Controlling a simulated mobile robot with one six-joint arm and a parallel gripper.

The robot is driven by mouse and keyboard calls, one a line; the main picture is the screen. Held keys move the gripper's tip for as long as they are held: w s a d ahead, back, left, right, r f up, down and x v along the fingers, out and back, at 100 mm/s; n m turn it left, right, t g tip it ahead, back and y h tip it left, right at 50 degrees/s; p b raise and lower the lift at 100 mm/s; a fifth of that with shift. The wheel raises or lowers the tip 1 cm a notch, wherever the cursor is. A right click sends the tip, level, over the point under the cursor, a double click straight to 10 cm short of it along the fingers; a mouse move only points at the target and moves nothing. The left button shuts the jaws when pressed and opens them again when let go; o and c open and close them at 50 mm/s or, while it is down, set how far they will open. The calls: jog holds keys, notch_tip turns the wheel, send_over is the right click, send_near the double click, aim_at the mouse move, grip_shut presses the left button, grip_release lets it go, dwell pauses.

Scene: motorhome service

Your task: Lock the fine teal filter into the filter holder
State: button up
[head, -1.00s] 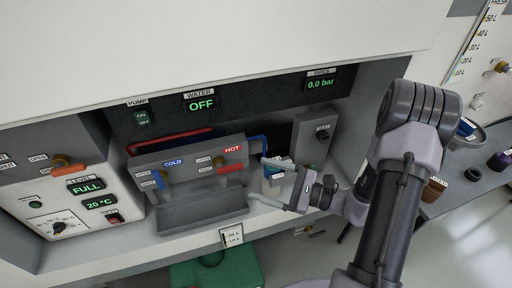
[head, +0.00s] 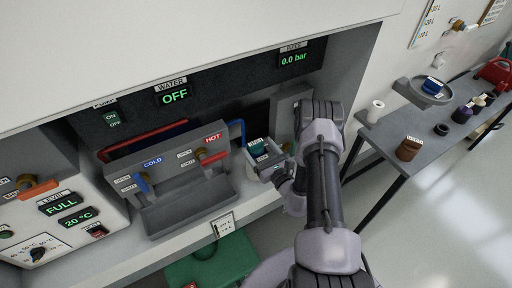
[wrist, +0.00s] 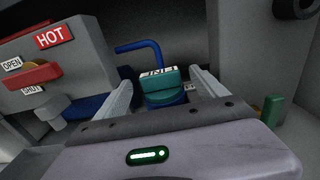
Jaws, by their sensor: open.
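The teal filter (head: 257,147) stands below the WATER display, just right of the tap panel, with a white label at its top. In the wrist view the teal filter (wrist: 162,82) sits upright between my fingers, with a dark blue part under it. My gripper (head: 270,158) is open, with one finger on each side of the filter. In the wrist view my gripper (wrist: 165,82) shows a gap beside each finger, and contact is not clear. The filter holder is not clearly distinguishable; the dark blue part may belong to it.
The tap panel (head: 170,170) with HOT and COLD levers is close on the left. A blue pipe (wrist: 145,46) bends behind the filter. A grey box (head: 290,110) stands to the right. A side table (head: 405,118) holds several jars and a round tray (head: 415,92).

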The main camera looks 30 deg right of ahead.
jog(key=shift+w, duration=1.4)
grip_shut()
jog(key=m+h, duration=0.2)
jog(key=h, duration=0.1)
jog(key=m+h, duration=0.1)
jog(key=shift+a+h, duration=0.3)
jog(key=shift+d+m+g+h, duration=0.2)
jog(key=shift+m+g+h, duration=0.1)
jog(key=shift+h, duration=0.2)
jog(key=shift+a+m+g+h, duration=0.1)
jog(key=shift+m+g+h, duration=0.2)
jog(key=shift+m+h, duration=0.6)
jog(key=shift+h, duration=0.4)
grip_release()
jog(key=shift+d, duration=0.2)
